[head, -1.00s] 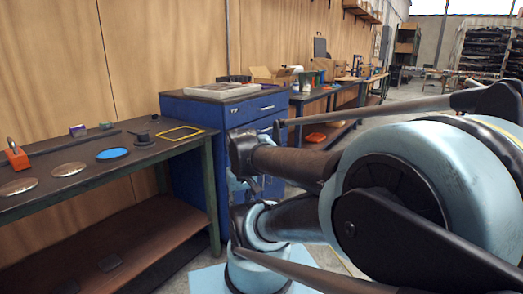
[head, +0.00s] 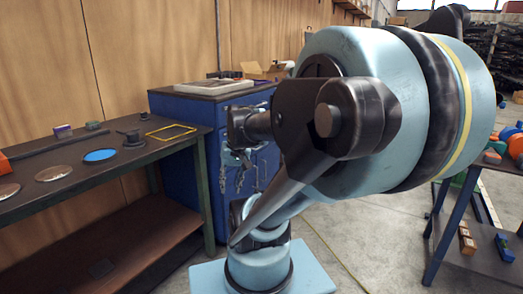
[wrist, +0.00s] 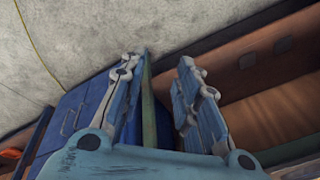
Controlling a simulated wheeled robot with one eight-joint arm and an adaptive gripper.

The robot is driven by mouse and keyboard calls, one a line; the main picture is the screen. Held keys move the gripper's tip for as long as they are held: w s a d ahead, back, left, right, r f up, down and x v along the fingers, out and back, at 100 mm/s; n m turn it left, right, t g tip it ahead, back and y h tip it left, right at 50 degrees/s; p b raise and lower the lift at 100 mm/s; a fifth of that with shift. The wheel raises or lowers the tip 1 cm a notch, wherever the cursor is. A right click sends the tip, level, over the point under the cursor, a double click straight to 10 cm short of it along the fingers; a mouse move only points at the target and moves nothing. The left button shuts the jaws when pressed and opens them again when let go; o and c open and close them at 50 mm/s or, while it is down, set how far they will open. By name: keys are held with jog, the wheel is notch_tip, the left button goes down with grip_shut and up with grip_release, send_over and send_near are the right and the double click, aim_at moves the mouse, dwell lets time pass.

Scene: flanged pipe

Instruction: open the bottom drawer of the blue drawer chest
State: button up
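The blue drawer chest (head: 180,112) stands against the wood-panelled wall in the head view, a grey board lying on its dark top. My arm hides much of its drawer front, and I cannot make out the bottom drawer there. My gripper (head: 240,183) points down in front of the chest. In the wrist view the chest (wrist: 75,112) shows at left, with thin handles on its drawer fronts, partly behind the left finger. My gripper (wrist: 162,66) is open there, its two fingers wide apart with nothing between them. It looks apart from the handles.
A green-legged workbench (head: 110,166) with a brown lower shelf stands left of the chest. Its green leg (wrist: 150,105) shows between my fingers in the wrist view. Another table (head: 466,205) with coloured parts stands at right. Grey floor lies open between.

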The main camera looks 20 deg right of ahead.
jog(key=w+d+r+m+t+y, duration=0.1)
jog(key=w+d+r+y, duration=0.1)
jog(key=w, duration=0.9)
jog(key=w+d+r+m+t+y, duration=0.1)
jog(key=w+d+r+m+y, duration=0.15)
jog(key=w, duration=0.85)
jog(key=w+d+r+m+t+y, duration=0.1)
jog(key=w+r+y, duration=0.1)
jog(key=w, duration=0.9)
jog(key=w+d+f+m+t+y, duration=0.1)
jog(key=w+d+f+t, duration=0.15)
jog(key=w+d, duration=0.45)
jog(key=w+d+f+m+t+y, duration=0.1)
jog(key=w+d+f+y, duration=0.15)
jog(key=w+d, duration=0.4)
jog(key=w+d+f+m+t, duration=0.25)
jog(key=d+f+t, duration=0.45)
jog(key=d+f, duration=1.6)
jog(key=shift+m+y, duration=0.3)
jog(key=shift+y, duration=0.1)
jog(key=r+x, duration=0.1)
jog(key=x, duration=0.4)
jog(key=d+x, duration=0.1)
jog(key=x, duration=0.5)
jog(key=r+x, duration=0.1)
jog(key=x, duration=0.4)
jog(key=shift+w+d+r, duration=0.1)
jog(key=shift+w+r, duration=0.3)
